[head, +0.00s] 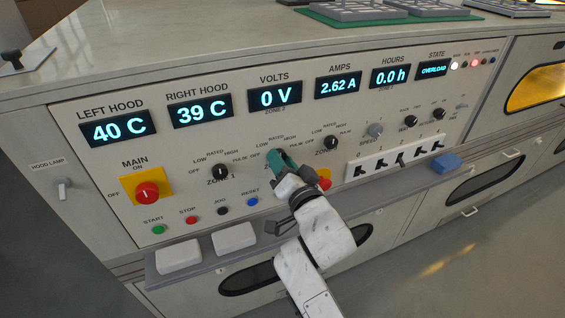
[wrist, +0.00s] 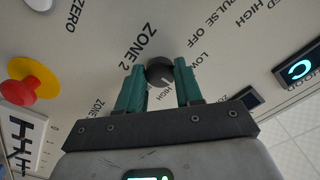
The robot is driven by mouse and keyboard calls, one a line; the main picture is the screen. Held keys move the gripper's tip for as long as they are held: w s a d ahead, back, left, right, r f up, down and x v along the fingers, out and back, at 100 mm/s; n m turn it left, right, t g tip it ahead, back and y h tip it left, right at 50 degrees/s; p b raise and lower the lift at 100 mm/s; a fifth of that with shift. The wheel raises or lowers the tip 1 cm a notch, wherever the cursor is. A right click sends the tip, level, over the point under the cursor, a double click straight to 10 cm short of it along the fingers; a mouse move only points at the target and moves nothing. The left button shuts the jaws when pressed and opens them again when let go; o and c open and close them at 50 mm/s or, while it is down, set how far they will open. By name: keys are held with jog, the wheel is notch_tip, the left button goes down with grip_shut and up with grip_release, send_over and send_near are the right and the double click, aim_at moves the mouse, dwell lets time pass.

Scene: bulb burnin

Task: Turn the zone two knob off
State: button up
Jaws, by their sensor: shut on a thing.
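The zone two knob (wrist: 160,71) is a dark round knob on the pale panel, with the ZONE 2 label beside it in the wrist view. My gripper (wrist: 160,68) has its two teal fingers on either side of the knob and is shut on it. In the head view my gripper (head: 282,160) reaches the panel between the zone 1 knob (head: 219,172) and the zone 3 knob (head: 330,142). There it hides the zone two knob. The knob's pointer is not clear, so I cannot tell its setting.
A red button on yellow (head: 323,179) sits right beside my gripper; it also shows in the wrist view (wrist: 30,83). The red main switch (head: 147,192) is at left. A shelf (head: 205,254) below carries white blocks. The volts display (head: 275,96) reads 0 V; the state display (head: 433,70) reads OVERLOAD.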

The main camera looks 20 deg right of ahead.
jog(key=shift+c, duration=1.1)
jog(key=shift+d+n+p, duration=0.15)
jog(key=shift+n+p, duration=2.15)
jog(key=shift+n, duration=5.8)
jog(key=o, duration=1)
jog(key=shift+o, duration=0.2)
